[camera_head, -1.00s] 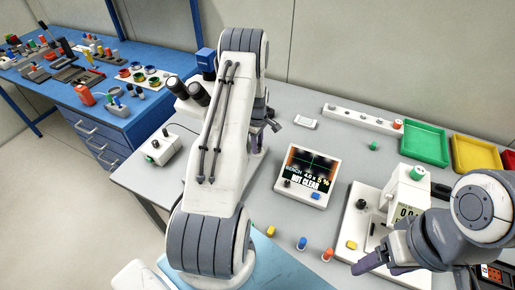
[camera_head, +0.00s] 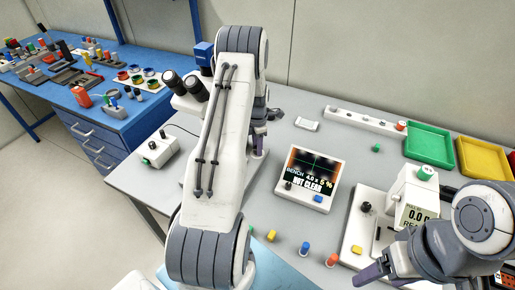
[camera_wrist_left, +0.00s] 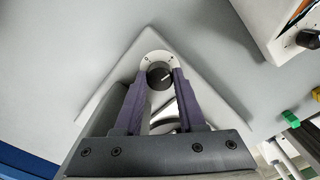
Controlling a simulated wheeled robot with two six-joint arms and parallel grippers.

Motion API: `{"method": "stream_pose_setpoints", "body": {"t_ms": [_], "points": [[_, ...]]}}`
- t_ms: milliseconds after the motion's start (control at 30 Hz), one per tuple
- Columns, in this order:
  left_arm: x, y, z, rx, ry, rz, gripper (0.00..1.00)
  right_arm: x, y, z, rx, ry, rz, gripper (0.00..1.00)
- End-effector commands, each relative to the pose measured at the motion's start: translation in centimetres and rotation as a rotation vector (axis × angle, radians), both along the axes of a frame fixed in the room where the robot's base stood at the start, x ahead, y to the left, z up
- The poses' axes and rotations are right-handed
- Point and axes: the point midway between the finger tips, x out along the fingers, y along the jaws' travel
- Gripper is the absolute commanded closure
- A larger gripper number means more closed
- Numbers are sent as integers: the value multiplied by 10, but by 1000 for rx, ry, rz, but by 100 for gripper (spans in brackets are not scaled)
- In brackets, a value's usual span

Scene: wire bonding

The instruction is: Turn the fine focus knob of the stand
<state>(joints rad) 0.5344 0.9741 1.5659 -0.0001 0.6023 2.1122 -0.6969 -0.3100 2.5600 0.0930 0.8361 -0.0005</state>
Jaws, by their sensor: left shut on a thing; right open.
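The microscope stand shows its white base (camera_wrist_left: 222,98) in the left wrist view. A dark round fine focus knob (camera_wrist_left: 159,76) with a pale marked dial sits on it. My left gripper (camera_wrist_left: 159,80) has its purple fingers closed on either side of the knob. In the head view my left arm hides the knob and most of the stand; the black eyepieces (camera_head: 184,86) show left of the arm. My right gripper (camera_head: 368,275) is open and empty at the lower right, by the white bench device.
The white bench device (camera_head: 410,190) stands at the right. Green (camera_head: 428,147) and yellow (camera_head: 483,158) trays lie behind it. A white control box (camera_head: 158,148) stands at the left edge. Small coloured pegs, such as a blue one (camera_head: 305,248), stand in front. A blue bench (camera_head: 120,130) is beyond.

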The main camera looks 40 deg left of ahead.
Motion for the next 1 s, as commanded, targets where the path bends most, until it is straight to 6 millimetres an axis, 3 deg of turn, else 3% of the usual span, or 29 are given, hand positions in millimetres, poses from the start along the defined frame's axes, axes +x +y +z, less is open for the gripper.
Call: {"method": "stream_pose_setpoints", "body": {"t_ms": [600, 1000], "points": [[2, 0, 1, 1, -5, 572, 100, 0, 0, -14, 0, 0, 0, 27], [2, 0, 2, 1, -5, 818, 100, 0, 0, -18, 0, 0, 0, 27]]}}
